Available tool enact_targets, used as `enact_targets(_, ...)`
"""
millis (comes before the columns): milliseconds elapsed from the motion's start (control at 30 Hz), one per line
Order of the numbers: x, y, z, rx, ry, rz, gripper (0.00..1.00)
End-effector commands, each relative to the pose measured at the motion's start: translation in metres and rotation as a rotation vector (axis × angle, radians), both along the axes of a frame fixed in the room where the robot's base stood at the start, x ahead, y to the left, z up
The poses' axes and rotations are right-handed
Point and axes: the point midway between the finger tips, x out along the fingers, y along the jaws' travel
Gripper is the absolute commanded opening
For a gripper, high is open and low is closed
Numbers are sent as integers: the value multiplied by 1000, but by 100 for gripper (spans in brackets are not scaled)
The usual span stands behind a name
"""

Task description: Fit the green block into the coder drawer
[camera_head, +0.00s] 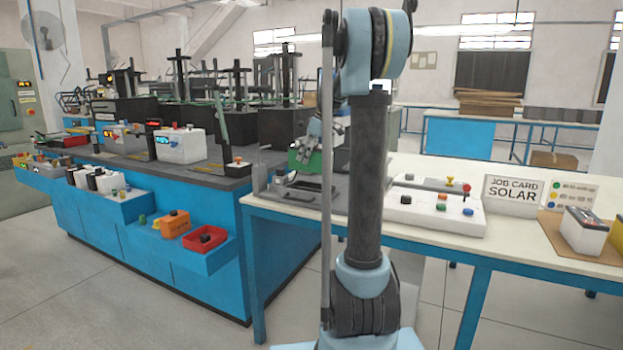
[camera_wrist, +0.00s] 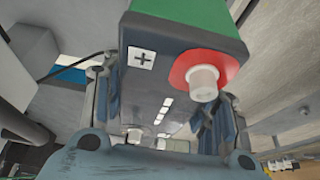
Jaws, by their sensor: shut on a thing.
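The green block (camera_head: 305,163) is at the near left end of the white-topped table in the head view, partly behind my arm. In the wrist view the block (camera_wrist: 185,18) fills the top middle. It has a dark grey face with a plus label and a white terminal in a red ring. My gripper (camera_wrist: 160,110) is shut on the block, one finger on each side; it also shows in the head view (camera_head: 318,145). A grey machine (camera_head: 285,193), seemingly the coder, lies below the block. Its drawer cannot be told clearly, nor whether the block touches it.
A white control box (camera_head: 436,212) with coloured buttons stands right of my arm. Further right are a job card sign (camera_head: 513,192) and a battery (camera_head: 583,232). A blue bench (camera_head: 190,200) with batteries and bins stands left.

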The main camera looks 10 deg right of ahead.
Motion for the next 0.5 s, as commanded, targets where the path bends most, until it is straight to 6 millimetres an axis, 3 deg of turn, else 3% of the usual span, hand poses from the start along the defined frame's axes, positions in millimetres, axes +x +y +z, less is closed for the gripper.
enact_targets(300, 0, -18, -42, 1, 0, -22, 0)
enact_targets(500, 0, -21, -51, 1, -1, -24, 0)
